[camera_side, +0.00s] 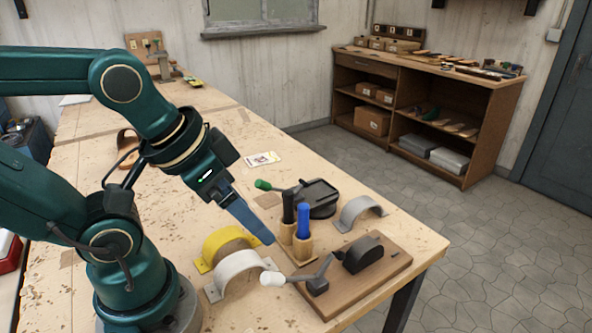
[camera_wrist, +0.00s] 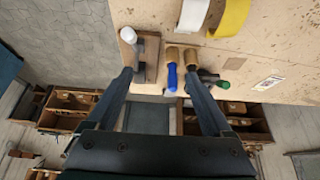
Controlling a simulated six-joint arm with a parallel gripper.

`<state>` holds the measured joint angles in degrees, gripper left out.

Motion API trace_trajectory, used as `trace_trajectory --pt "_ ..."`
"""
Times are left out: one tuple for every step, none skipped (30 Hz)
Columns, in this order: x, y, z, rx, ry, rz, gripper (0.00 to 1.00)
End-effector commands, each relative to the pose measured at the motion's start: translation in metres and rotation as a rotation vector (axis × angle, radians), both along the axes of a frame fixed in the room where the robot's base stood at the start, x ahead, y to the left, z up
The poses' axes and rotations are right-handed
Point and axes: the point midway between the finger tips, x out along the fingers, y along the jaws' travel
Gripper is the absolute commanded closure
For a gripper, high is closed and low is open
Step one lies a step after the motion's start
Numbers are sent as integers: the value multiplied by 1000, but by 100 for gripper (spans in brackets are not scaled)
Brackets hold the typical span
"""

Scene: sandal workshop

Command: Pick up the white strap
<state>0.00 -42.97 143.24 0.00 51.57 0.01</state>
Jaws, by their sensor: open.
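The white strap (camera_side: 237,266) is an arched band standing on the workbench, just in front of the yellow strap (camera_side: 221,241) in the side view. In the wrist view the white strap (camera_wrist: 193,13) is at the top edge, partly cut off, left of the yellow strap (camera_wrist: 231,17). My gripper (camera_side: 268,240) is above the bench, to the right of the white strap and close to the blue-handled tool (camera_side: 304,221). In the wrist view my gripper (camera_wrist: 158,73) has its fingers wide apart with nothing held between them.
A wooden board (camera_side: 375,265) with a dark block and a white-knobbed lever lies right of the white strap. A black-handled tool (camera_side: 288,207) stands beside the blue one. A grey strap (camera_side: 361,211) and a dark green-handled device (camera_side: 312,196) are behind. Bare bench lies left of the yellow strap.

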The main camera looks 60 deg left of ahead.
Motion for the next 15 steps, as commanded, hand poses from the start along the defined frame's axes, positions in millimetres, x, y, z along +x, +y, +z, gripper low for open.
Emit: trace_trajectory --pt "0 0 0 2 0 -4 15" --pt "0 0 0 7 -1 -12 15" --pt "1 0 1 16 -4 -29 15" --pt "2 0 1 27 -2 -48 15" --pt "3 1 0 36 11 -61 15" --pt "5 3 -3 46 35 -71 15" --pt "6 5 -6 53 56 -77 15" --pt "8 7 -9 59 81 -83 15" --pt "10 11 -14 66 117 -86 15" --pt "11 14 -18 70 147 -88 15" --pt "12 17 -23 71 179 -88 15" --pt "13 21 -29 71 221 -87 15" --pt "14 24 -34 69 253 -84 15" --pt "14 28 -38 66 284 -81 15" --pt "14 32 -45 59 323 -75 15"
